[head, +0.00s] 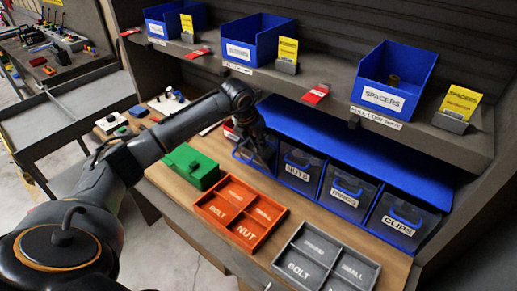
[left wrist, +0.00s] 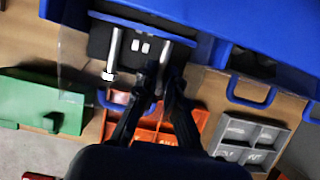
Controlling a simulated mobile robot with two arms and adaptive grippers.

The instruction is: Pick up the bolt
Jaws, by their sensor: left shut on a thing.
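My left gripper (head: 264,152) reaches into the leftmost of the blue front bins (head: 241,158). In the left wrist view its two dark fingers (left wrist: 161,72) are close together over the dark floor of that bin, shut on a silver bolt (left wrist: 162,56) whose shaft shows just beyond the fingertips. A second silver bolt (left wrist: 113,50) with a hex head lies loose to the left in the same bin, apart from the fingers. In the head view the arm and gripper hide the bolts. My right gripper is not in view.
An orange divided tray (head: 262,237) and a grey divided tray (head: 275,262) lie in front of the bins. A green box (head: 192,166) stands left of them. Bins labelled nuts (head: 299,172), rings and clips stand to the right. The shelf above holds a spacers bin (head: 394,80).

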